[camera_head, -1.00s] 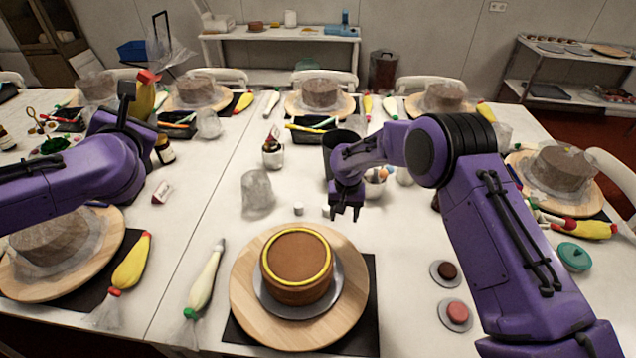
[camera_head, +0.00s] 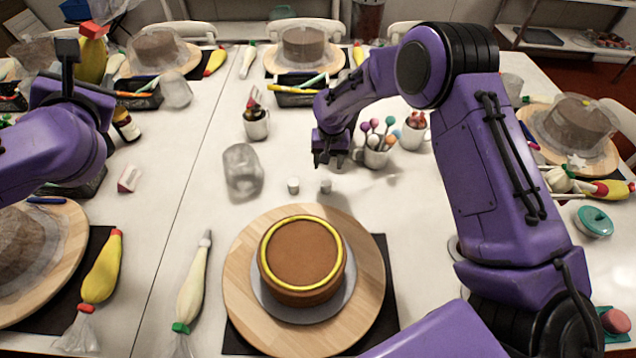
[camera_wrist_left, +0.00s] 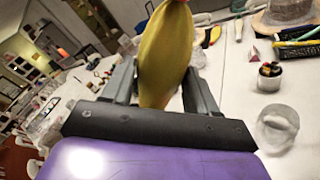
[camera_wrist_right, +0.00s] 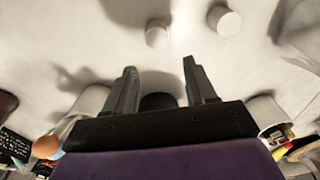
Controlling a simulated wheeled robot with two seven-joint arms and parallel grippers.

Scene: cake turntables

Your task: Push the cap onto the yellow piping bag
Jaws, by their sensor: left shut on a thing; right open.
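The yellow piping bag (camera_head: 91,62) is upright at the left of the head view, its red clip and clear film at the top. My left gripper (camera_head: 68,50) is shut on it. In the left wrist view the bag (camera_wrist_left: 166,55) stands between the fingers; its lower end is hidden. Two small white caps, a left one (camera_head: 293,185) and a right one (camera_head: 325,186), stand on the table. My right gripper (camera_head: 329,160) is open and empty, just behind the right cap. Both caps, one (camera_wrist_right: 157,35) and the other (camera_wrist_right: 224,20), lie beyond the fingertips in the right wrist view.
A clear crumpled cup (camera_head: 242,172) stands left of the caps. Cups of coloured sticks (camera_head: 376,155) stand close right of my right gripper. A cake (camera_head: 302,260) on a round board (camera_head: 245,300) is in front. A white piping bag (camera_head: 192,285) lies left of it.

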